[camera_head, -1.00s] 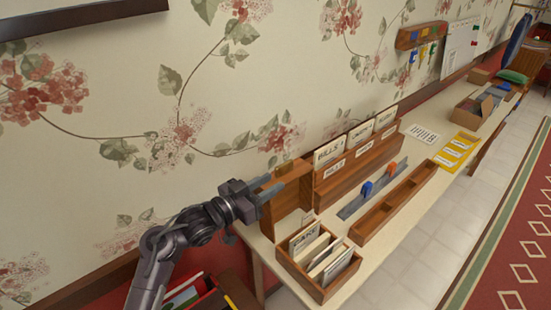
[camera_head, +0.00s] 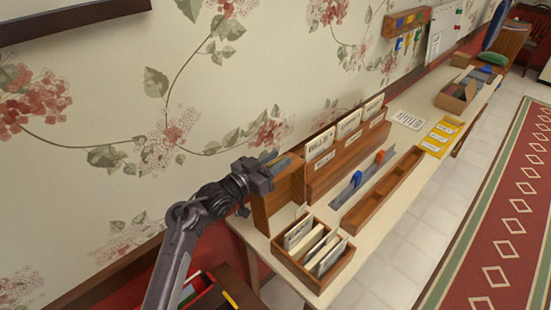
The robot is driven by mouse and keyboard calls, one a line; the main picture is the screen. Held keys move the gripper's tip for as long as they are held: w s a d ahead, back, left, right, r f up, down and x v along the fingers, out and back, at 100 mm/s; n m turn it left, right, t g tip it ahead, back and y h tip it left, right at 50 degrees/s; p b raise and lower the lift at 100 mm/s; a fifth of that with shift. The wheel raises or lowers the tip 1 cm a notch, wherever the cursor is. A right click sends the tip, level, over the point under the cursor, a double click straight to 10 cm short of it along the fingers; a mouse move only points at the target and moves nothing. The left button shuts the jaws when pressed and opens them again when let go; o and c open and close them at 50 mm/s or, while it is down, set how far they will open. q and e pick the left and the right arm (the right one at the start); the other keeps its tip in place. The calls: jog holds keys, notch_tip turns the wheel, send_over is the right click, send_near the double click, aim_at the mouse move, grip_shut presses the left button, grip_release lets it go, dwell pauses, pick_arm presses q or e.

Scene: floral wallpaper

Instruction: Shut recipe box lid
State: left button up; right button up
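The wooden recipe box (camera_head: 318,280) stands on the near end of the long narrow table, open at the top, with several cream cards (camera_head: 313,247) upright in it. A brown wooden panel (camera_head: 272,207), which looks like its raised lid, stands upright behind the box, toward the wall. My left gripper (camera_head: 277,162) is at the top of this panel, its fingers pointing right and away. The gap between the fingers and any contact with the panel are unclear. My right gripper is not in view.
A wooden card rack (camera_head: 345,155) stands against the wall beside the panel. A slotted wooden tray (camera_head: 385,195) and a grey strip with blue and red clips (camera_head: 365,186) lie right of the box. A yellow card holder (camera_head: 440,138) lies farther along.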

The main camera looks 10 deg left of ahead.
pick_arm(q)
jog(key=shift+s+d, duration=0.1)
jog(key=shift+c, duration=1)
grip_shut()
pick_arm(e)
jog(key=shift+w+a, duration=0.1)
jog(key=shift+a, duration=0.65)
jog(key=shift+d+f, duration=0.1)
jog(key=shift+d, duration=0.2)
